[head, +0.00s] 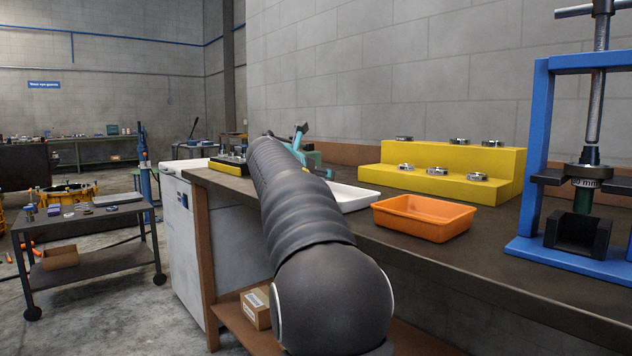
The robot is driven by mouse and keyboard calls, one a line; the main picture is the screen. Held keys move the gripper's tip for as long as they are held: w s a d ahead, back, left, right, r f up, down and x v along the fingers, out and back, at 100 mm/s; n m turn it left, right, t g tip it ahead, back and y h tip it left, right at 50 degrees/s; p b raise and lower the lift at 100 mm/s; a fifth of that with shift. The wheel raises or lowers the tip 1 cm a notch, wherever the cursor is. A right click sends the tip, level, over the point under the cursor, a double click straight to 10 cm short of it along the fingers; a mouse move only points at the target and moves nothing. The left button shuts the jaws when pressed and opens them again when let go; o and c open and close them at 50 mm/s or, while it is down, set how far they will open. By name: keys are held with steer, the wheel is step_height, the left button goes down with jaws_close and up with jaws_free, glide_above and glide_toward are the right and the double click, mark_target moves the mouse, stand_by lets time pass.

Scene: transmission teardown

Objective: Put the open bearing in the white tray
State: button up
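Several ring-shaped bearings sit on the yellow stepped stand (440,186) on the bench. On its lower step are a left one (406,167), a middle one (437,171) and a right one (477,176); more sit on the upper step, including one (460,142) near its middle. They are too small here to tell which is the open bearing. A white tray (352,198) lies on the bench left of the orange bin, partly hidden behind my arm. My gripper is not visible; my arm reaches away over the bench and hides what lies behind it.
An orange bin (424,230) stands in front of the yellow stand. A blue press (541,150) stands at the right. A teal tool or fixture (312,156) shows beyond my arm. The bench's front right (490,265) is clear. A grey cart (85,222) stands left.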

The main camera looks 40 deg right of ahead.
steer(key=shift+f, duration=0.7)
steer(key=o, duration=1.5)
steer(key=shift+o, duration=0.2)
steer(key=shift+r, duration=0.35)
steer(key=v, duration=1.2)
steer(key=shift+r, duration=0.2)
